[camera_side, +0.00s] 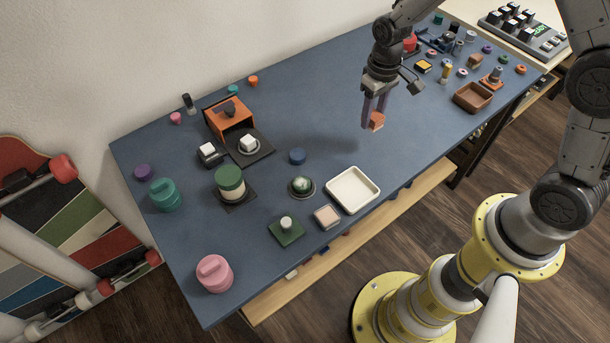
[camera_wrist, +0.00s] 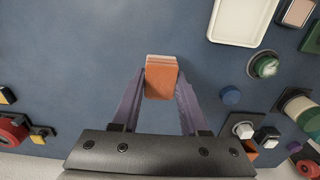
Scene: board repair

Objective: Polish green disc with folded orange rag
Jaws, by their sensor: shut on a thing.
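My gripper (camera_side: 373,118) is shut on the folded orange rag (camera_side: 377,121) and holds it above the blue table. In the wrist view the rag (camera_wrist: 160,78) sits between the two purple fingers, with paler folded layers at its far edge. The green disc (camera_side: 302,184) lies in a dark round holder on the table, left of the cream tray in the side view, and looks glossy with a pale patch. It also shows in the wrist view (camera_wrist: 265,66), to the right of the rag. The rag and the disc are well apart.
A cream tray (camera_side: 353,190), a pinkish block (camera_side: 327,216), a blue cylinder (camera_side: 297,156) and a green-lidded jar (camera_side: 230,183) stand around the disc. A brown tray (camera_side: 473,97) and several small parts lie at the right. The table below my gripper is clear.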

